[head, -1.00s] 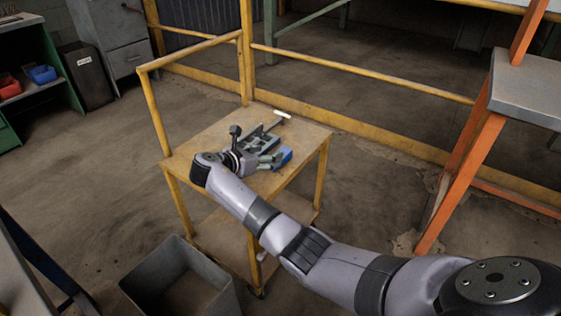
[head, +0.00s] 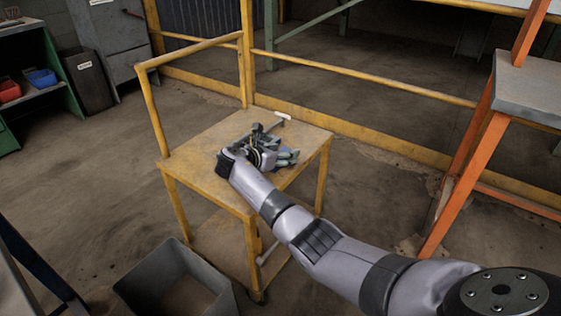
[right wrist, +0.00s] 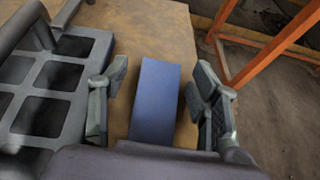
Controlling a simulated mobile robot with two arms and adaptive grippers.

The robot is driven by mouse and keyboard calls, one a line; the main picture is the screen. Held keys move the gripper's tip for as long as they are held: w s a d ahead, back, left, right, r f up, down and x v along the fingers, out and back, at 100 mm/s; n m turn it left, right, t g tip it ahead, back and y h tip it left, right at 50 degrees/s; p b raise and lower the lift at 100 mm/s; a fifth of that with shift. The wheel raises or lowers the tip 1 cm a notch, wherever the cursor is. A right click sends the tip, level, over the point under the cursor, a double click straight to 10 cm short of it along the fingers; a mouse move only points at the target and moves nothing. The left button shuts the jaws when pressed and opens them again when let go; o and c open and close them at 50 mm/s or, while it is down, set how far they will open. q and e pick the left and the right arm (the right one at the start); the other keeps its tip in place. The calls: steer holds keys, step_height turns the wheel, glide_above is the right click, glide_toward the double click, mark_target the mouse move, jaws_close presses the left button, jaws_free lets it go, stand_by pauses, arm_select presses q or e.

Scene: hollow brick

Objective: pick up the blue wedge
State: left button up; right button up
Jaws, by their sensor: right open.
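The blue wedge (right wrist: 156,95) lies on the wooden top of the yellow cart (head: 205,140). In the right wrist view it stands between the two fingers of my right gripper (right wrist: 157,100), with a gap on each side. The gripper is open and holds nothing. In the head view my right gripper (head: 280,157) is over the right part of the cart top and hides most of the wedge. My left gripper does not show.
A grey hollow brick (right wrist: 50,85) with square openings lies close beside the left finger. A hammer-like tool with a pale head (head: 284,116) lies at the cart's back. Yellow rails edge the cart's left side. A grey bin (head: 178,283) stands on the floor in front.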

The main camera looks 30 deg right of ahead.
steer(key=shift+c, duration=0.4)
steer(key=c, duration=1.2)
steer(key=shift+o, duration=0.2)
steer(key=shift+r, duration=0.1)
